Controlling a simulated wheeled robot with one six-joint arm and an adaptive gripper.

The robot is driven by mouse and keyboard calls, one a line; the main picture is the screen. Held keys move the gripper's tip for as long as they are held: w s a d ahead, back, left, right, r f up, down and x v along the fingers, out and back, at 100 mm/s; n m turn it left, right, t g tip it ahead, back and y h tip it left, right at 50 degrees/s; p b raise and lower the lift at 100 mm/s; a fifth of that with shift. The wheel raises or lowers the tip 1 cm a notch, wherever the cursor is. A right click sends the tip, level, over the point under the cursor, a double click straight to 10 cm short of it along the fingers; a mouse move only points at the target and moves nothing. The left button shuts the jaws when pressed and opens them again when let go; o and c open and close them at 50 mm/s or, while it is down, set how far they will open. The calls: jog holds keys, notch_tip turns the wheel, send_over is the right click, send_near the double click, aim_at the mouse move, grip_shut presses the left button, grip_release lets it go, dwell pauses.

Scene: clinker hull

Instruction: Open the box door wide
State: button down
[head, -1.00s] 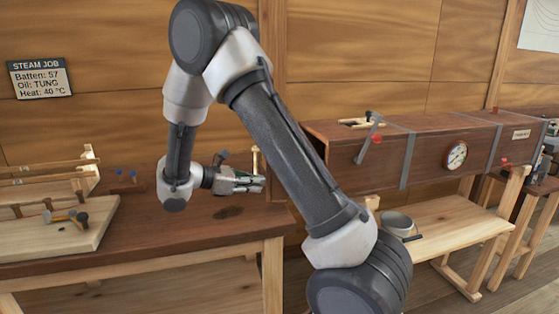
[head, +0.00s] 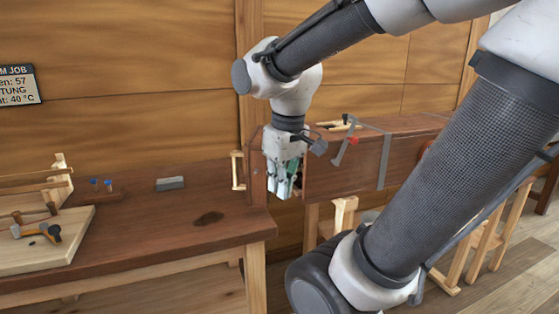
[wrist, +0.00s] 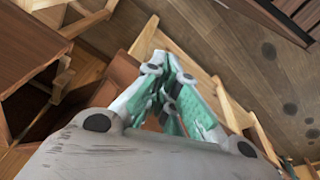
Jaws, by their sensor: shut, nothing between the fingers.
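The long brown wooden box (head: 345,170) stands to the right of the bench in the head view. Its door (head: 258,168) is a brown panel at the box's left end, standing away from it and so at least partly open. A pale wooden handle (head: 238,170) is on the door's left side. My gripper (head: 285,194) points down, shut and empty, in the gap between door and box end. It hides part of the door and the box opening. I cannot tell whether it touches the door. The wrist view shows my gripper's fingers (wrist: 172,75) drawn together.
A red-tipped lever (head: 346,149) sits on the box front. The bench (head: 150,235) at left holds a grey block (head: 170,183) and a pale board (head: 45,250) with a mallet. The bench top near the door is mostly clear. My arm hides much of the right side.

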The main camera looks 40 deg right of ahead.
aim_at(255, 163)
jog(key=w+d+r+n+y, duration=0.2)
jog(key=w+d+r+n, duration=0.15)
jog(key=w+d, duration=0.45)
jog(key=w+d+r+n+y, duration=0.25)
jog(key=w+d+n, duration=0.25)
jog(key=w+d, duration=0.25)
notch_tip(255, 163, down, 9)
jog(key=w+a+t+h, duration=0.1)
jog(key=w+a, duration=0.1)
jog(key=shift+w+r, duration=0.15)
jog(key=shift+w, duration=0.05)
jog(key=shift+a+m, duration=0.15)
jog(key=shift+m, duration=0.1)
